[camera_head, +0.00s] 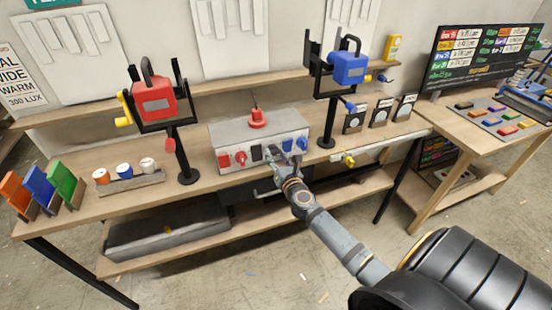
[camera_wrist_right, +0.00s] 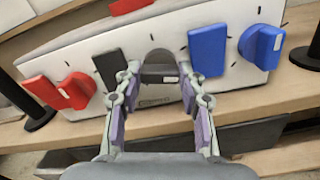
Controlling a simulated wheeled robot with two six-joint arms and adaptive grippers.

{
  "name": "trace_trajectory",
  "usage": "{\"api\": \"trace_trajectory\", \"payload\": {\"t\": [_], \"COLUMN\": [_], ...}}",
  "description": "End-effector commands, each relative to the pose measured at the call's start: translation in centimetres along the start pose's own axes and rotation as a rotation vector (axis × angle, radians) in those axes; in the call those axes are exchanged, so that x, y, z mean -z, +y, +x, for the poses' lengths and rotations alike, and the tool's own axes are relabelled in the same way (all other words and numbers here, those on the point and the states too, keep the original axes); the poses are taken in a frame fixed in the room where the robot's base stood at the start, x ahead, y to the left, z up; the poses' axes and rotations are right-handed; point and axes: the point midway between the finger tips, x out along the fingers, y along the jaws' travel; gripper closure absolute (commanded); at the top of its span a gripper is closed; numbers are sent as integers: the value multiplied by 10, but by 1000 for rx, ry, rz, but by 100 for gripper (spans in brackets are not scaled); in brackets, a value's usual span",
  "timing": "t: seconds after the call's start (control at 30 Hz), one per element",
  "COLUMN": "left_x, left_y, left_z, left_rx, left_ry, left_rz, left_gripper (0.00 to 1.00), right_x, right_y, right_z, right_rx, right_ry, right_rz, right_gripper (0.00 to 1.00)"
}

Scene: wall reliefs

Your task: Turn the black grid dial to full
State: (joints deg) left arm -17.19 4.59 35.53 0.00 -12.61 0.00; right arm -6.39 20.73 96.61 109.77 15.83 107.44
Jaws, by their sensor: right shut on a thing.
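The grey control box (camera_head: 235,135) stands on the workbench and also fills the wrist view (camera_wrist_right: 75,52). My right gripper (camera_head: 279,162) reaches its front face. In the wrist view, my right gripper's fingers (camera_wrist_right: 161,82) are on either side of the black dial (camera_wrist_right: 160,68), shut on it. The dial has a small light mark at its lower right. A flat black plate (camera_wrist_right: 110,66) is just left of the dial. Tick marks show on the face around it. In the head view the dial is largely hidden by my gripper. My left gripper is not in view.
A red plate and red dial (camera_wrist_right: 76,90) lie left on the box face, a blue plate and blue dial (camera_wrist_right: 261,46) right. A red lamp unit (camera_head: 151,102) and blue lamp unit (camera_head: 348,68) stand on posts either side. Small cups (camera_head: 124,170) are left.

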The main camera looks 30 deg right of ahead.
Motion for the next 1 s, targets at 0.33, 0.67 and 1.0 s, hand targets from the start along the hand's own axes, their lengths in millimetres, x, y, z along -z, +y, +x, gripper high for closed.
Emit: {"api": "trace_trajectory", "payload": {"t": [0.33, 0.67, 1.0], "left_x": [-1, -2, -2], "left_y": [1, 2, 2], "left_z": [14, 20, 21], "left_rx": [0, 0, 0], "left_ry": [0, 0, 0], "left_rz": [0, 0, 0], "left_gripper": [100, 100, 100], "right_x": [3, 2, 2], "right_y": [-1, -1, -1], "right_z": [0, 0, 0], "right_rx": [2, 1, 2], "right_ry": [2, 3, 3], "right_rz": [291, 459, 514], "right_gripper": [92, 92, 92]}}
